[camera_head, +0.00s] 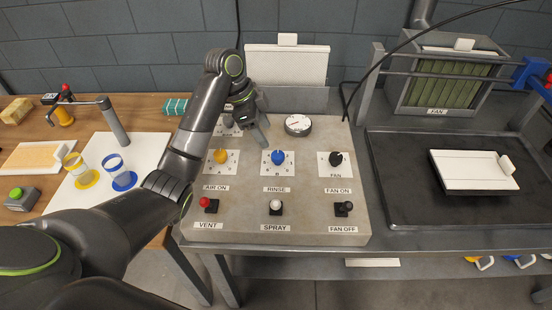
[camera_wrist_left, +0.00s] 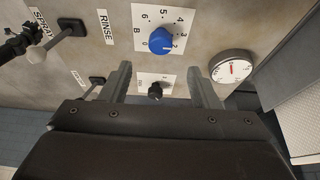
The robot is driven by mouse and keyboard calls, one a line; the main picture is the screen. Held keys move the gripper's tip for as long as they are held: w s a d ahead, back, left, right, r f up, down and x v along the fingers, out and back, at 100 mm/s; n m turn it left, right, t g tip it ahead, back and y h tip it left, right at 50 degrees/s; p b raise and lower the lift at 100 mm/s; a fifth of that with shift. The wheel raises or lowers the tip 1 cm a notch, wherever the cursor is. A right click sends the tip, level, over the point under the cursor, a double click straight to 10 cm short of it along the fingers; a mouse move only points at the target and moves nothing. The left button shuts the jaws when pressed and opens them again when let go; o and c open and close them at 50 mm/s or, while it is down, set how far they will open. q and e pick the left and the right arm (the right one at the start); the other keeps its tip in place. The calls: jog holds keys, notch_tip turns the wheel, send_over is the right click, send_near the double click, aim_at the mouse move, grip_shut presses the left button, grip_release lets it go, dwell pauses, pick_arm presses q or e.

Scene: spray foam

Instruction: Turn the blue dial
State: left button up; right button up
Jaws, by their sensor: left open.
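The blue dial (camera_head: 278,157) sits on a white numbered plate in the middle of the grey control panel (camera_head: 237,185), above the RINSE label. In the left wrist view the blue dial (camera_wrist_left: 162,41) lies beyond the fingertips, with numbers around it and a pale mark on its face. My left gripper (camera_head: 261,135) is above the panel, up and left of the dial in the head view. It also shows in the left wrist view (camera_wrist_left: 163,80), fingers apart and nothing held. The fingers appear clear of the dial. My right gripper is not visible.
A round gauge (camera_head: 298,125) sits above right. VENT, SPRAY and FAN OFF switches line the panel's front.

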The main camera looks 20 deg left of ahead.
aim_at(278, 154)
pick_arm(q)
jog(key=p+x, duration=0.1)
jog(key=x, duration=0.6)
jog(key=shift+d+f, duration=0.15)
jog(key=shift+f, duration=0.2)
jog(key=shift+w+d+f, duration=0.1)
jog(key=shift+d+f, duration=0.1)
jog(key=shift+f, duration=0.35)
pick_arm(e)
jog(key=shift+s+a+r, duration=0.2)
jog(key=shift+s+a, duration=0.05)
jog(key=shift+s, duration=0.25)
